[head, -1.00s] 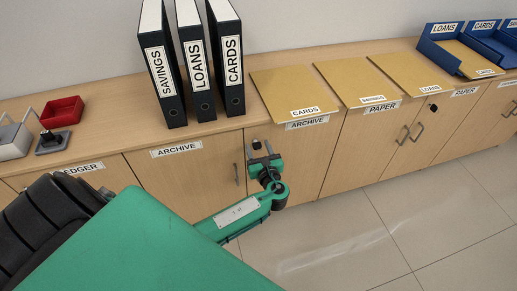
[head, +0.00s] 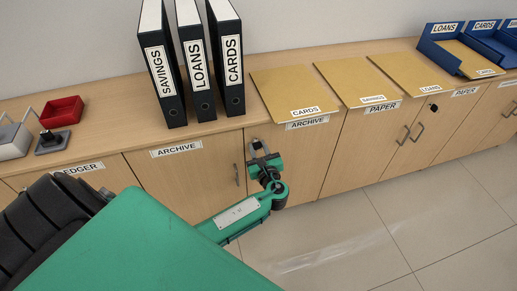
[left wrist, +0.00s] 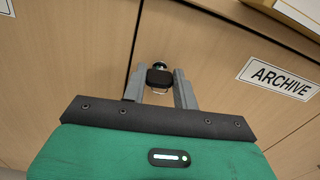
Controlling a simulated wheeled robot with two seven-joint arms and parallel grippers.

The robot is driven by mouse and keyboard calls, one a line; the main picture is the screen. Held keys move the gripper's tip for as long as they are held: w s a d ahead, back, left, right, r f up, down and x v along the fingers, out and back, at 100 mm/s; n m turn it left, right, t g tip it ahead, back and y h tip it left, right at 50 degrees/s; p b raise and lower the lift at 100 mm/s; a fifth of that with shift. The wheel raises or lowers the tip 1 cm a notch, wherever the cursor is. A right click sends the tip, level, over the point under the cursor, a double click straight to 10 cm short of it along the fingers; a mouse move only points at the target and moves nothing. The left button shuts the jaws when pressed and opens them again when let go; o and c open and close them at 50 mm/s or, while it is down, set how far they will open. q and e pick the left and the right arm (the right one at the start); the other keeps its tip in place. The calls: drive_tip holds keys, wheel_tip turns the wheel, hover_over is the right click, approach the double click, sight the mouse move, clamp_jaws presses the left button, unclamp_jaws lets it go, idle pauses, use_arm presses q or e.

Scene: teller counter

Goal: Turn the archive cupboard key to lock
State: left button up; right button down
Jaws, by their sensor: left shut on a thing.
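The archive cupboard has two light wood doors, the left one (head: 190,178) and the right one (head: 305,160), each with an ARCHIVE label. My left gripper (head: 259,150) is at the upper left of the right door, close to its face. In the left wrist view the black key head (left wrist: 159,77) sits between the two grey fingers of my left gripper (left wrist: 160,90), in front of a round metal lock (left wrist: 159,65). The gripper is shut on the key. The key and lock are mostly hidden by the gripper in the head view. My right gripper is not in view.
Three binders (head: 203,65) stand on the counter (head: 140,128) above the archive doors. Several tan folders (head: 290,92) lie to their right, with blue trays (head: 455,45) beyond. A door handle (head: 237,174) is just left of my gripper. The tiled floor (head: 350,235) is clear.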

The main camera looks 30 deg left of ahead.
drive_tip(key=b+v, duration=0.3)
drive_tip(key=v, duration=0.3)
use_arm(q)
drive_tip(key=shift+s+a+f+n+b, duration=0.1)
drive_tip(key=shift+n+b, duration=1.8)
drive_tip(key=shift+n, duration=2.3)
drive_tip(key=shift+f+n+b, duration=0.1)
drive_tip(key=shift+n+b, duration=1.8)
drive_tip(key=shift+n, duration=2.3)
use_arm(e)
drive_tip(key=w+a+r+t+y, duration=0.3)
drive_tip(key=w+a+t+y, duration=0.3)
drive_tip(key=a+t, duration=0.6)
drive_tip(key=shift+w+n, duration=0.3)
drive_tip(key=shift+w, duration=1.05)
use_arm(q)
drive_tip(key=o, duration=1)
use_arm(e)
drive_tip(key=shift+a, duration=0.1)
